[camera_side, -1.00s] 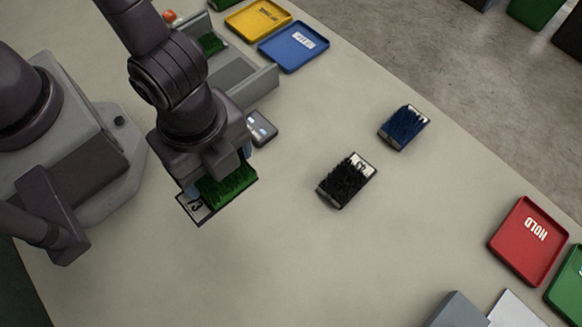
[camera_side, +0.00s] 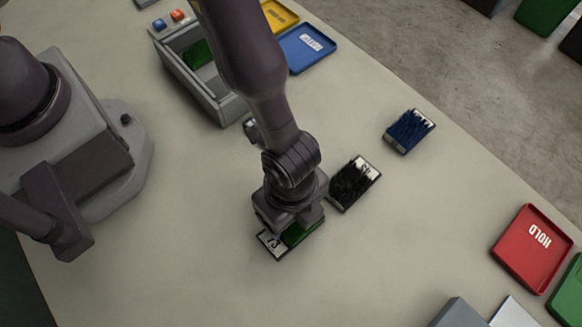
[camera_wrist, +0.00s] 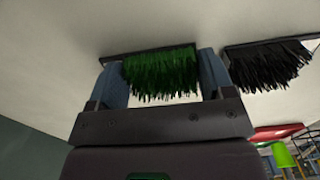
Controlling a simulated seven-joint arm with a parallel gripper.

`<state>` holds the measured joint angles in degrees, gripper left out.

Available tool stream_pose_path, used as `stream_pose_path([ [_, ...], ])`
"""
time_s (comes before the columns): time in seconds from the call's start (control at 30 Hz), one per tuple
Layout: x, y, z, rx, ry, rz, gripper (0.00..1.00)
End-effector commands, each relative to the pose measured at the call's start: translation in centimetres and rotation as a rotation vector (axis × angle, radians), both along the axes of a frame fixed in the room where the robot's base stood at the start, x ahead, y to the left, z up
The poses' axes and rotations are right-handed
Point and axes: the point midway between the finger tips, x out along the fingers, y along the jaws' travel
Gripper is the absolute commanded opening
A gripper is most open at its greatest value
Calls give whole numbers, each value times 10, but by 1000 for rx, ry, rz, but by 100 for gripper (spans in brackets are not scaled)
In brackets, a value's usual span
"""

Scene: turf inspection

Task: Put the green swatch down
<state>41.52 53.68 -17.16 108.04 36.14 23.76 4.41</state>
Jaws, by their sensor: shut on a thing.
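The green swatch (camera_side: 298,234) is a tuft of green turf on a dark-edged base with a white label end marked 73. My gripper (camera_side: 289,222) is shut on it, low over the table, just left of and below the black swatch (camera_side: 352,185). In the wrist view the green swatch (camera_wrist: 160,75) sits between the two blue-grey fingers (camera_wrist: 164,82). The black swatch (camera_wrist: 266,64) lies close on the right there. I cannot tell whether the green swatch's base touches the table.
A blue swatch (camera_side: 408,131) lies further right. A grey bin (camera_side: 222,107) holding another green piece stands at upper left, near a blue tray (camera_side: 306,48) and a yellow tray (camera_side: 279,15). A red HOLD tray (camera_side: 532,248) is at far right. The table's lower middle is clear.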

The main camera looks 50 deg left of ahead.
Motion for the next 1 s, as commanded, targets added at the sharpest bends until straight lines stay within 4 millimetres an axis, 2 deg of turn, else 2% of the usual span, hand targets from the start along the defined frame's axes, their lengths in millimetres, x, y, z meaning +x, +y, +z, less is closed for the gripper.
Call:
stream_pose_path([
  [0.27, 0, 0, -2, 0, 0, 0, 50],
  [0.3, 0, 0, -3, -1, 0, 0, 80],
  [0.4, 0, 0, -2, -1, 0, 0, 100],
  [0.63, 0, 0, -1, -1, 0, 1, 100],
  [0.73, 1, 0, 7, -3, -2, 2, 100],
  [0.87, 1, 0, 28, -4, -3, 1, 100],
  [1.0, 2, 0, 59, -5, -4, 3, 100],
])
